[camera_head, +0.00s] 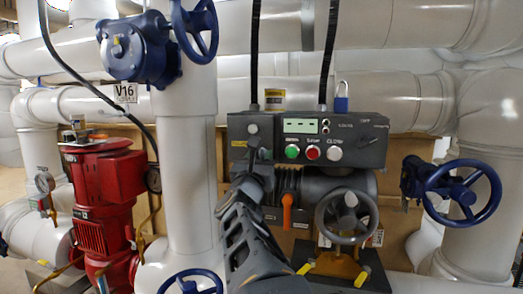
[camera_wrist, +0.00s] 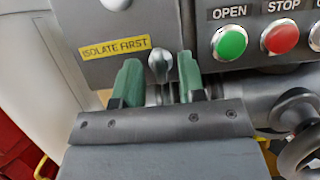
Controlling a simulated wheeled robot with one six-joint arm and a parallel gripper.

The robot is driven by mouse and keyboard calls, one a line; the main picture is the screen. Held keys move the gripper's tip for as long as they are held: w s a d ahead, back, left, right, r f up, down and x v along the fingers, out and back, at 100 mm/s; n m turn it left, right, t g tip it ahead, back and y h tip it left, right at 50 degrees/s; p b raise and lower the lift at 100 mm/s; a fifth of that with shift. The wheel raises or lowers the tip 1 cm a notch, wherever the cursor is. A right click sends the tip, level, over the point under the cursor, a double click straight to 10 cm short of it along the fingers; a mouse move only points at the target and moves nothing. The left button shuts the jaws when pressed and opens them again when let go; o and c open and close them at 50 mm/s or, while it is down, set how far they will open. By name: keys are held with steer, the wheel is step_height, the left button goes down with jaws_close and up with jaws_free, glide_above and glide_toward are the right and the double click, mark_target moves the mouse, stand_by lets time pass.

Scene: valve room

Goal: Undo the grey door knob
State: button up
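The grey control box (camera_head: 345,128) is mounted on the pipework. A small shiny grey knob (camera_wrist: 160,64) sticks out at its lower left, beside a yellow "ISOLATE FIRST" label (camera_wrist: 114,48). In the wrist view this knob is between the tips of my gripper's two green fingers (camera_wrist: 160,80), with a narrow gap on each side. My gripper is open. A second, round grey knob (camera_wrist: 116,3) is cut off at the top of the wrist view; I cannot tell which is the door knob. In the head view my gripper (camera_head: 262,158) covers the box's lower left.
Green (camera_head: 292,152), red (camera_head: 313,152) and white buttons sit right of the gripper. An orange lever (camera_head: 287,211) and a grey handwheel (camera_head: 346,216) are below the box. A blue handwheel (camera_head: 461,192) stands right, a red pump (camera_head: 105,195) left.

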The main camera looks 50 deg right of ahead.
steer(key=shift+w+d+r, duration=0.1)
steer(key=shift+w+d, duration=0.05)
steer(key=shift+d, duration=0.1)
steer(key=shift+a+r, duration=0.1)
steer(key=shift+a, duration=0.05)
jaws_close()
